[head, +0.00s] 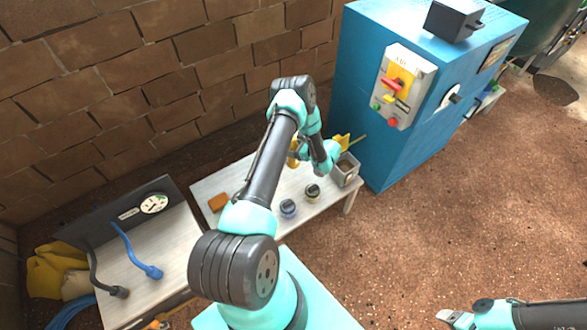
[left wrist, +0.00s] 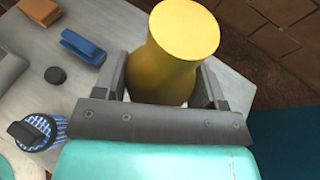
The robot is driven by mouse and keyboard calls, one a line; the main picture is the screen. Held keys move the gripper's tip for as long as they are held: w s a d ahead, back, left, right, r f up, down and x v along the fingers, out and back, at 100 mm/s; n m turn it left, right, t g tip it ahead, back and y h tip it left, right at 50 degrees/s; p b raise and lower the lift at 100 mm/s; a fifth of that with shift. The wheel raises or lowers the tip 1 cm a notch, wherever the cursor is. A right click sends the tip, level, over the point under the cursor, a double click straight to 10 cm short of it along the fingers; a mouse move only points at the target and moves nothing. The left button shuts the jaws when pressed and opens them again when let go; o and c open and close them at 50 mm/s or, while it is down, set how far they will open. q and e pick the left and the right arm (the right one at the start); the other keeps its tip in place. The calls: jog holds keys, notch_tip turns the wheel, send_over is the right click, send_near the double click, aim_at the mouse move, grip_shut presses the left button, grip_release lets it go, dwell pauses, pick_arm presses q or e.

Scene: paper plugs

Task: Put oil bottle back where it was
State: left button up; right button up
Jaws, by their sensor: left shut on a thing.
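The oil bottle, taken to be the yellow bottle (left wrist: 185,45), stands between the fingers of my left gripper (left wrist: 162,82) in the left wrist view. The fingers are shut on its sides. In the head view only a small part of a yellow thing (head: 293,156) shows behind my left arm, over the bench (head: 262,183). The arm hides most of it. I cannot tell whether the bottle touches the bench. A part of my right arm, perhaps its gripper (head: 448,317), shows at the lower right; its finger state is unclear.
A blue stapler-like thing (left wrist: 83,46) lies left of the bottle.

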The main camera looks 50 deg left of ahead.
aim_at(295, 160)
pick_arm(q)
notch_tip(295, 160, down, 5)
jog(key=shift+f, duration=0.1)
dwell(0.3)
jog(key=shift+f, duration=1.85)
jog(key=o, duration=0.8)
jog(key=shift+f, duration=0.15)
jog(key=shift+o, duration=0.2)
jog(key=shift+d+r, duration=0.15)
jog(key=shift+r, duration=0.1)
jog(key=v, duration=1.1)
jog(key=shift+d, duration=0.35)
jog(key=shift+w, duration=0.15)
